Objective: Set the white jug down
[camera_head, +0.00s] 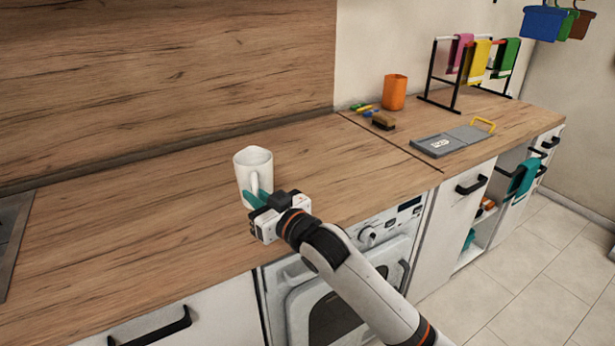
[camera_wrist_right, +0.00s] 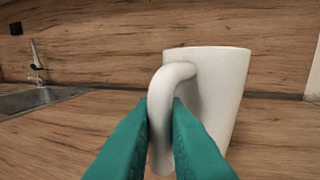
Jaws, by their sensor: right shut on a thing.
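The white jug (camera_head: 254,166) is upright at the wooden worktop (camera_head: 130,215), above the washing machine. My right gripper (camera_head: 256,198) is at the near side of the jug, with its teal fingers shut on the handle. In the right wrist view the jug (camera_wrist_right: 218,95) fills the middle, and the fingers (camera_wrist_right: 161,135) lie on both sides of its handle. The jug's base is hidden behind the gripper and fingers, so I cannot tell whether it touches the worktop. My left gripper is not in view.
A sink (camera_wrist_right: 40,100) lies to the left in the wrist view. An orange cup (camera_head: 395,92), a brush (camera_head: 383,121), a grey board (camera_head: 452,140) and a towel rack (camera_head: 453,85) stand on the right part of the worktop. The worktop around the jug is clear.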

